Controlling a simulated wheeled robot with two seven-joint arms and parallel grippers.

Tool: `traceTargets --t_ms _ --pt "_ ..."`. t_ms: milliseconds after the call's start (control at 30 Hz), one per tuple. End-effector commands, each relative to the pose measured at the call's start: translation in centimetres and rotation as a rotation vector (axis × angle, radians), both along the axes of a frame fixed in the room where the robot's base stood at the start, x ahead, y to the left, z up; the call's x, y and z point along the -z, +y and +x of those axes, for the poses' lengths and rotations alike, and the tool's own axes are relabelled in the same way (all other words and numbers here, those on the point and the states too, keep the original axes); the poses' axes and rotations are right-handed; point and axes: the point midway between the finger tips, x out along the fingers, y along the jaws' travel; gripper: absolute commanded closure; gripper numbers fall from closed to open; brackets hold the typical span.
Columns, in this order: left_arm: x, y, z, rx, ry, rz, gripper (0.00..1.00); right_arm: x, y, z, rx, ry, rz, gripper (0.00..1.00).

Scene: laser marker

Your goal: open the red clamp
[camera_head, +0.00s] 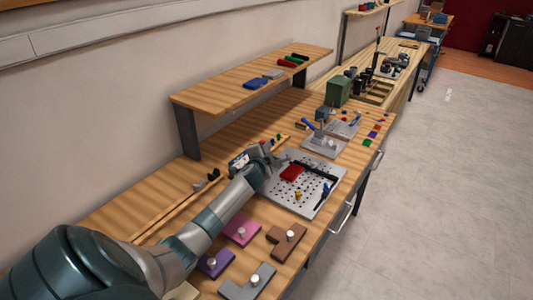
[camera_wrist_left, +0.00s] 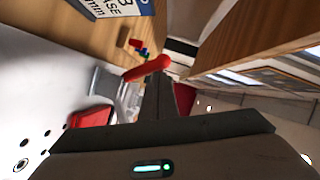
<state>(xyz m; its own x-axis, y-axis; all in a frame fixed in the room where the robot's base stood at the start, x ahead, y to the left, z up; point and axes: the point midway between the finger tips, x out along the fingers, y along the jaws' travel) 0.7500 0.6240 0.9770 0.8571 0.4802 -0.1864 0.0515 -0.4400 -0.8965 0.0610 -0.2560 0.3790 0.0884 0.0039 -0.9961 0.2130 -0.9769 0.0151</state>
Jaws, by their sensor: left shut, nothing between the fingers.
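The red clamp's handle (camera_wrist_left: 147,68) shows in the left wrist view as a rounded red bar at the tips of my left gripper (camera_wrist_left: 160,78). The fingers are together with nothing between them. The handle lies across just beyond or against the tips; I cannot tell if they touch. In the head view my left gripper (camera_head: 279,157) is over the far left side of the perforated grey plate (camera_head: 312,190), and the clamp is mostly hidden there. A red block (camera_head: 291,172) lies on the plate and also shows in the wrist view (camera_wrist_left: 90,117). My right gripper is out of view.
Flat coloured pieces with knobs, including a pink one (camera_head: 241,231) and a brown one (camera_head: 287,239), lie on the near bench. A raised wooden shelf (camera_head: 215,90) stands behind. A blue-handled clamp (camera_head: 309,125) and a green box (camera_head: 338,91) are farther along.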

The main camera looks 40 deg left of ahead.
Motion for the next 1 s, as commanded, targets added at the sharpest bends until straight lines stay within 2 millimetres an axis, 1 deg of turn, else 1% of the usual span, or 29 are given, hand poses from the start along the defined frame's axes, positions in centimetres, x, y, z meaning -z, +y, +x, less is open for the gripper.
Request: traceTargets --t_ms 33,133,400,633,1000 --pt "0.2 0.5 0.0 -0.002 0.001 0.001 1.0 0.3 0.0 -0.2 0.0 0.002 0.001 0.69" --pt "0.4 1.0 -0.1 -0.002 0.001 0.0 1.0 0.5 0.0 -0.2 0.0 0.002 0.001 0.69" --pt "0.8 2.0 -0.2 -0.002 0.0 0.0 1.0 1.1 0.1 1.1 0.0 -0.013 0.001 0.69" --pt "1.0 2.4 -0.3 -0.001 0.0 -0.001 1.0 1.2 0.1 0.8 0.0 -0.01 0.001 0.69" --pt "1.0 2.4 -0.3 -0.001 0.0 -0.001 1.0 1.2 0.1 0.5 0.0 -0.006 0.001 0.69"
